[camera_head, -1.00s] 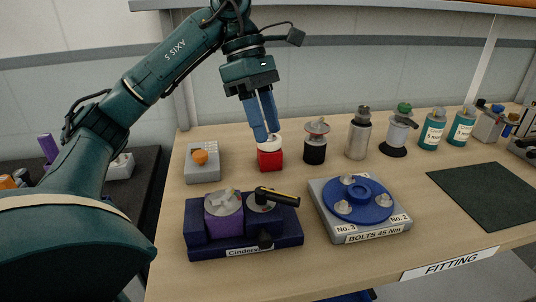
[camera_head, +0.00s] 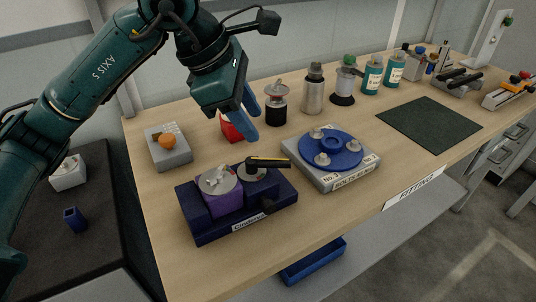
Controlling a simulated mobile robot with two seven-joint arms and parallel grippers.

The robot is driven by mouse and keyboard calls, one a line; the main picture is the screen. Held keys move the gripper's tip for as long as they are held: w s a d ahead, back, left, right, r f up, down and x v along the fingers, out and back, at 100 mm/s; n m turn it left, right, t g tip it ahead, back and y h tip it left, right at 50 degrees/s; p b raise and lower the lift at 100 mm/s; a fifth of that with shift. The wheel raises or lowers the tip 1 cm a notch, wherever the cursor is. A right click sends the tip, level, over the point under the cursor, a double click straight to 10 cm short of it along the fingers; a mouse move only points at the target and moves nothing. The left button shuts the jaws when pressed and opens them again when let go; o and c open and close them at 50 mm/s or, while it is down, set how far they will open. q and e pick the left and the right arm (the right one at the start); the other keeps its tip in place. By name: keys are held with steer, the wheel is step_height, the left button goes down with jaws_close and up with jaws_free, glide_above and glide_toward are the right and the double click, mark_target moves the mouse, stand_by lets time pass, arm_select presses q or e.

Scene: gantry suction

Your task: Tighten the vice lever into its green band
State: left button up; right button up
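The vice (camera_head: 215,222) is a dark navy block with a purple cylinder (camera_head: 222,198) clamped in it, near the bench's front left. Its lever (camera_head: 268,162), black with a yellow stripe, points right from a grey round hub. I cannot make out a green band on it. My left gripper (camera_head: 253,128) hangs above the bench behind the lever, blue fingers pointing down. A gap shows between the fingers and nothing is held; they are apart from the lever. They partly cover a red block (camera_head: 229,131). My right gripper is out of view.
A blue disc with bolts on a grey plate (camera_head: 345,178) stands right of the vice. A grey box with an orange knob (camera_head: 172,156) is at left. Cans and bottles (camera_head: 313,94) line the back. A dark green mat (camera_head: 428,125) lies clear at right.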

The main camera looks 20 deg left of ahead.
mark_target(277, 160)
arm_select(q)
steer(key=x, duration=1.1)
steer(key=shift+f, duration=0.2)
steer(key=shift+c, duration=0.2)
jaws_close()
